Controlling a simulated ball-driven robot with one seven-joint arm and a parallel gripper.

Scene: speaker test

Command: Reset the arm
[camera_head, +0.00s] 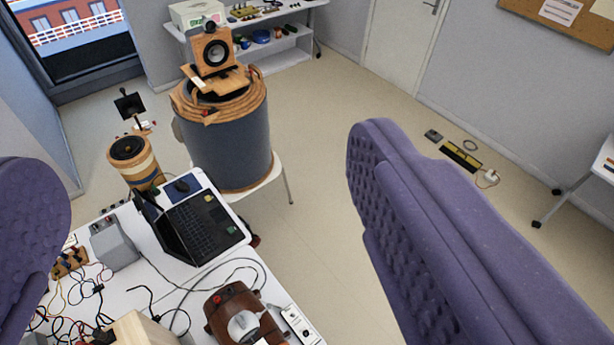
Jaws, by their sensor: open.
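My gripper (208,200) shows as two purple padded fingers, one at the left edge and one large on the right. The fingers are wide apart with nothing held between them. The view looks down over a room from above, with the fingers high over a white table and the floor. The rest of my arm is not in view.
A white table (145,275) at lower left bears a laptop (195,228), a grey box (115,243), cables and a brown device (238,312). Beyond stands a large grey drum (228,145) with a wooden speaker (213,52) on top. Floor (318,200) between the fingers is clear.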

